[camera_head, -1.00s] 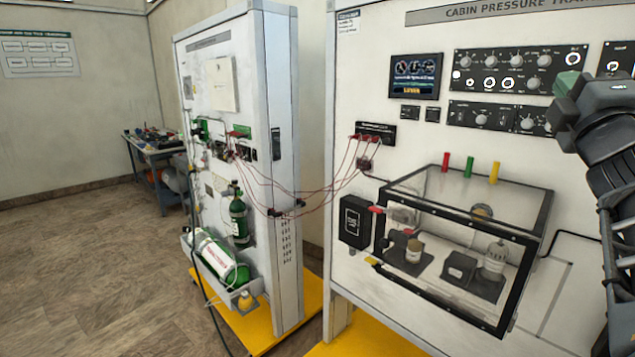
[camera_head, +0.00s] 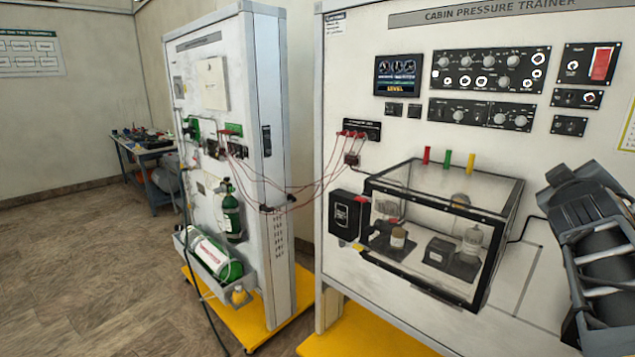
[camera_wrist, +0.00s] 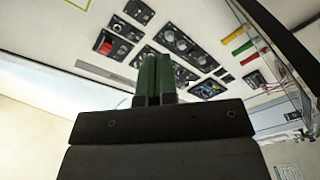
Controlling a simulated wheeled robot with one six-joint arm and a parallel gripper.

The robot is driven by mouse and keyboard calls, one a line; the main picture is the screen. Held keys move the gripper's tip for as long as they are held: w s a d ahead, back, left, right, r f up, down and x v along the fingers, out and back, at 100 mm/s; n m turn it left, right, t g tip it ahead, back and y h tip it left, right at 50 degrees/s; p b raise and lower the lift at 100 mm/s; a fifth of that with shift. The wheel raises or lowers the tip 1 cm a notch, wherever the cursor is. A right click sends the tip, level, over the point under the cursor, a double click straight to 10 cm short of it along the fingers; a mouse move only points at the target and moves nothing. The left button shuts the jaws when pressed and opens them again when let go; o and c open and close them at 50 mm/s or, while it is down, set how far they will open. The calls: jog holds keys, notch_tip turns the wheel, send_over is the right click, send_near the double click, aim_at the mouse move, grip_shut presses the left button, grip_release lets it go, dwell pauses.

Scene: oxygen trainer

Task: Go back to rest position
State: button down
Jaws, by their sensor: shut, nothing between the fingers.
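My gripper (camera_wrist: 155,72) shows in the wrist view with its two green fingers side by side, shut and empty. It points toward the cabin pressure trainer panel and stands apart from it. In the head view my dark arm is at the right edge, in front of the panel's lower right, and the fingertips cannot be made out there. The cabin pressure trainer (camera_head: 345,100) is a white upright board with knob panels (camera_head: 490,70), a small screen (camera_head: 397,75) and a red switch (camera_head: 601,63). The red switch also shows in the wrist view (camera_wrist: 103,42).
A clear chamber box (camera_head: 440,185) with red, green and yellow pegs juts from the trainer, left of my arm. Red wires (camera_head: 300,188) run to the oxygen trainer (camera_head: 255,60), which carries green bottles (camera_head: 231,213). A workbench (camera_head: 150,150) stands far left. Floor at left is clear.

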jog(key=s+a+f+m+g+y, duration=0.2)
jog(key=a+f+g+y, duration=0.3)
jog(key=f, duration=0.6)
jog(key=s+a+f+m+g+y, duration=0.25)
jog(key=a+f, duration=0.45)
jog(key=f, duration=0.4)
jog(key=s+a+f+n+g+y, duration=0.1)
jog(key=s+a+f+y, duration=0.1)
jog(key=a, duration=0.5)
jog(key=s+a+f+g+y, duration=0.1)
jog(key=s+a+f, duration=0.3)
jog(key=a+f, duration=0.3)
jog(key=shift+s+a+n+g+y, duration=0.35)
jog(key=shift+s, duration=0.05)
